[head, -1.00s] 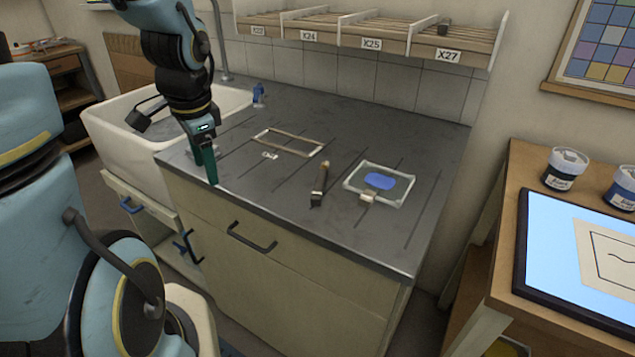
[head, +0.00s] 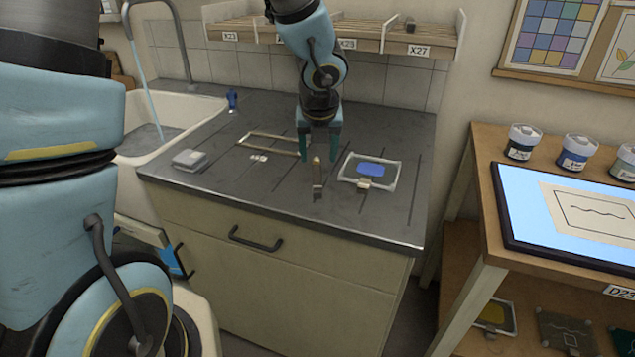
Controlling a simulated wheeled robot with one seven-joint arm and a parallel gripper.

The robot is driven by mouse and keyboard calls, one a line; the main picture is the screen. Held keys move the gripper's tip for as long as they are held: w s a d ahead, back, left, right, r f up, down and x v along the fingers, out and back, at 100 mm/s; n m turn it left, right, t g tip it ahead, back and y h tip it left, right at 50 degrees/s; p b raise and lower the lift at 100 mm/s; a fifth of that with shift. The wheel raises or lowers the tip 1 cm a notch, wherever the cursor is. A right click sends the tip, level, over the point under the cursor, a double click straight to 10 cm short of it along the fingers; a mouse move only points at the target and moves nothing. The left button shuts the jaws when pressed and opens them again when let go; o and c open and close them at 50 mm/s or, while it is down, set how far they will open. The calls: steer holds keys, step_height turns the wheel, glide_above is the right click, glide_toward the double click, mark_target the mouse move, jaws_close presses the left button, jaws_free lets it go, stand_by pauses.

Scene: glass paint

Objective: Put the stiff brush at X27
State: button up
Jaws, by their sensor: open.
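The stiff brush (head: 317,184), with a light wooden handle tip and a dark bristle end, lies on the grey counter, pointing toward the front edge. My gripper (head: 319,157) is open and empty, fingers pointing down around the brush's handle end in the picture. I cannot tell how high the fingertips are above it. The X27 label (head: 418,50) is on the front of the rightmost shelf bay, on the wall above the counter. A small dark object (head: 410,24) stands in that bay.
A white-edged frame with a blue patch (head: 345,178) lies right of the brush. An empty wooden frame (head: 262,137) and a grey box (head: 189,160) are to the left. A sink (head: 190,112) is at far left. A table with paint jars (head: 577,152) stands at right.

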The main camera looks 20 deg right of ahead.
mark_target(317, 175)
steer(key=shift+s+a+b+x, duration=0.2)
steer(key=shift+b+x, duration=0.3)
steer(key=shift+x, duration=1)
steer(key=shift+s+a+b+x, duration=0.15)
steer(key=shift+b+x, duration=0.3)
steer(key=shift+x, duration=1)
steer(key=shift+d+f, duration=0.1)
steer(key=shift+f, duration=0.25)
steer(key=shift+c, duration=0.3)
jaws_close()
